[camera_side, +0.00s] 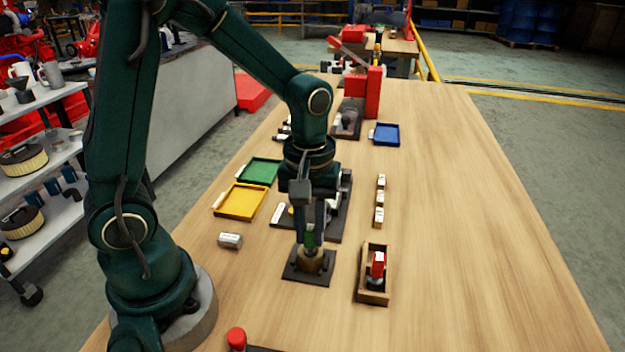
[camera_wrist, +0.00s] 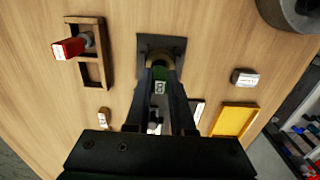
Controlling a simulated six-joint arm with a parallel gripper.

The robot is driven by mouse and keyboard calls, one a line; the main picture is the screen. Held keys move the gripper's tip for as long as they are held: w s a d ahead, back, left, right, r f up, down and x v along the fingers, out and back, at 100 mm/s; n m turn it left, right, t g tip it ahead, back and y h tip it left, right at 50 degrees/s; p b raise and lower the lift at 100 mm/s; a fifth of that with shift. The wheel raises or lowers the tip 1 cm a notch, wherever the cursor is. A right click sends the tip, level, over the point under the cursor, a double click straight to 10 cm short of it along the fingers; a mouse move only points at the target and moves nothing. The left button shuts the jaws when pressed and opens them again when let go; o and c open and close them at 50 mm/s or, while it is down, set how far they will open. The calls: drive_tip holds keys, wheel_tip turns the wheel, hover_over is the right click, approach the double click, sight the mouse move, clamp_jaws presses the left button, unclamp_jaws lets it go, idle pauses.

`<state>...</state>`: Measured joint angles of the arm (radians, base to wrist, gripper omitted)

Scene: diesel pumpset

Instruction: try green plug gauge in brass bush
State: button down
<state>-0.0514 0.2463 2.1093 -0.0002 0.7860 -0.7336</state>
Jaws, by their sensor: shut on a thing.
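My gripper (camera_side: 310,236) is shut on the green plug gauge (camera_side: 309,240), which stands upright between the fingers. In the wrist view the green gauge (camera_wrist: 160,80) shows a white label between the fingertips. The brass bush (camera_side: 312,262) sits on a dark square plate (camera_side: 299,275) directly under the gauge. The gauge's lower end is at the bush's top; the fingers and gauge hide the bore, so I cannot tell how far in it is. In the wrist view only the rim of the bush (camera_wrist: 158,56) shows.
A wooden rack (camera_side: 365,292) right of the plate holds a red-handled gauge (camera_side: 377,264). A grey labelled cylinder (camera_side: 230,240) lies left. Yellow (camera_side: 233,215) and green (camera_side: 262,160) trays stand behind left, a blue tray (camera_side: 397,124) farther back. The table's right side is clear.

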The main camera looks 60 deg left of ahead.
drive_tip(key=shift+r, duration=0.25)
drive_tip(key=shift+r, duration=2)
drive_tip(key=shift+r, duration=0.1)
drive_tip(key=shift+r, duration=1.95)
